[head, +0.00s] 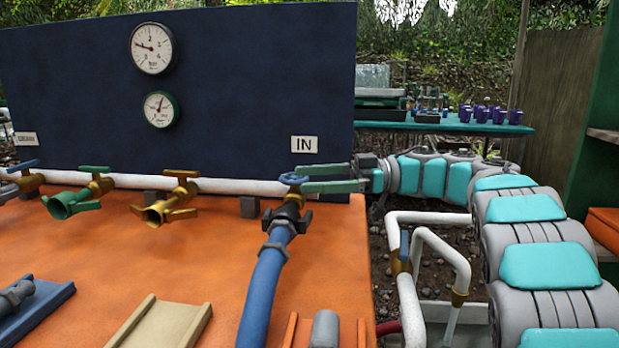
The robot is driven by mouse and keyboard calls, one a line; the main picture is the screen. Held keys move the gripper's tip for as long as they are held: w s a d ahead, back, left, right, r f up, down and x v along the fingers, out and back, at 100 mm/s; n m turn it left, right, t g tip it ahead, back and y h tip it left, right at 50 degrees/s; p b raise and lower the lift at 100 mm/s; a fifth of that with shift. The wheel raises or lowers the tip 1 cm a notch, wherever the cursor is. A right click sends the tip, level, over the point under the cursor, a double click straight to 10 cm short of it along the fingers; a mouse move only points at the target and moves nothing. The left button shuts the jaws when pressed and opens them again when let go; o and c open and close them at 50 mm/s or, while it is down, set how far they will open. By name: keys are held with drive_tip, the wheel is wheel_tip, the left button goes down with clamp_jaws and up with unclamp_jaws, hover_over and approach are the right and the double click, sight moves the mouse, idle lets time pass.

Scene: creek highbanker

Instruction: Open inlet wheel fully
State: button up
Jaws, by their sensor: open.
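A thick blue hose (262,295) runs from this valve toward the front. My gripper (306,179) reaches in from the right with two green fingers, one above the other in the picture. The fingers are parted, with their tips at the right side of the wheel. I cannot tell whether they touch it. The wheel's far side and how far it is turned are hard to see.
A white pipe (232,186) crosses the orange table (190,255), with a green tap (80,195) and a brass tap (168,200) to the left. A dark blue panel (240,90) with two gauges stands behind. White pipework (410,300) rises beside the table, below my arm.

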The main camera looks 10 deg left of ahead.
drive_tip(key=shift+s+d+r+b, duration=0.1)
drive_tip(key=shift+s+d+b, duration=0.2)
drive_tip(key=shift+s, duration=0.4)
drive_tip(key=shift+s+d+r+b, duration=0.1)
drive_tip(key=shift+s+d+b, duration=0.2)
drive_tip(key=shift+s, duration=0.35)
